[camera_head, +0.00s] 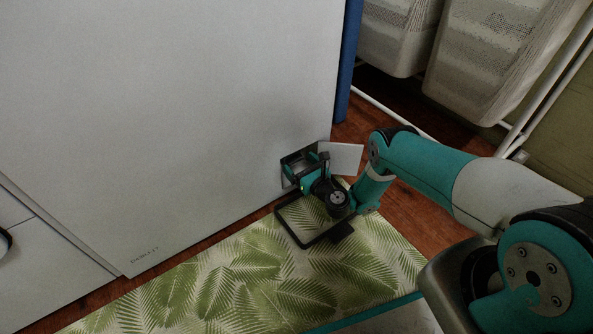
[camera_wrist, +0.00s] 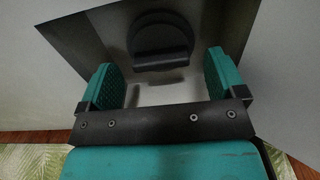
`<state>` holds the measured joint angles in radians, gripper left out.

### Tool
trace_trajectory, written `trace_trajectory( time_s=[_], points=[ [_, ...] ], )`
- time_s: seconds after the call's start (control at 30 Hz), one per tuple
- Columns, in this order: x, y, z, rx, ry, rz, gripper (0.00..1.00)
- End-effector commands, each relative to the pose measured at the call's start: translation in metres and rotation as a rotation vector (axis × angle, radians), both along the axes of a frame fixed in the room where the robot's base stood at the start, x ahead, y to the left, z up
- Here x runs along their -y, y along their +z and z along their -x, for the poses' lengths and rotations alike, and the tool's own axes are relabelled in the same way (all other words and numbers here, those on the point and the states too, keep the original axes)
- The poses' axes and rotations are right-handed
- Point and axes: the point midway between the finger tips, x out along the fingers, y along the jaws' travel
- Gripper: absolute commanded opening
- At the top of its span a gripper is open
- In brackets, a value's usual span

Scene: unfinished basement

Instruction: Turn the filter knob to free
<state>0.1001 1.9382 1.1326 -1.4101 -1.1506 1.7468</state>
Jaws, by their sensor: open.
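The filter knob (camera_wrist: 158,38) is a dark round knob with a raised grip bar. It sits inside an open recess (camera_wrist: 75,38) low on the white appliance front (camera_head: 190,110). In the wrist view the bar lies roughly level across the picture. My gripper (camera_wrist: 163,80) is open, facing the recess, with one teal finger on each side below the knob; the bar appears between and just beyond the fingertips, with no clear contact. In the head view my gripper (camera_head: 300,168) is at the recess and hides the knob. I see no readable free mark.
A small white flap (camera_head: 341,158) stands open right of the recess. A dark rectangular rim (camera_head: 291,236) lies below my gripper, over a leaf-patterned mat (camera_head: 245,275) on the wood floor. Light baskets (camera_head: 490,60) on a white rack stand at the upper right.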

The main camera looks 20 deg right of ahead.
Motion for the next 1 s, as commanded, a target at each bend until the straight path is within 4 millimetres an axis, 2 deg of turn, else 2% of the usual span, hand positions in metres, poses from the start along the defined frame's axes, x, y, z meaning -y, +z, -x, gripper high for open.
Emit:
trace_trajectory(
  time_s=[0.03,0.3,0.67,0.9,1.0],
  points=[
    [-0.002,-0.007,-0.006,0.003,0.001,0.001,0.89],
    [-0.007,-0.002,-0.019,0.001,0.000,0.001,0.89],
    [-0.007,0.001,-0.021,0.000,0.000,0.000,0.89],
    [-0.007,0.000,-0.021,0.000,0.000,0.000,0.40],
    [-0.007,0.000,-0.021,0.000,-0.001,0.001,0.40]
  ],
)
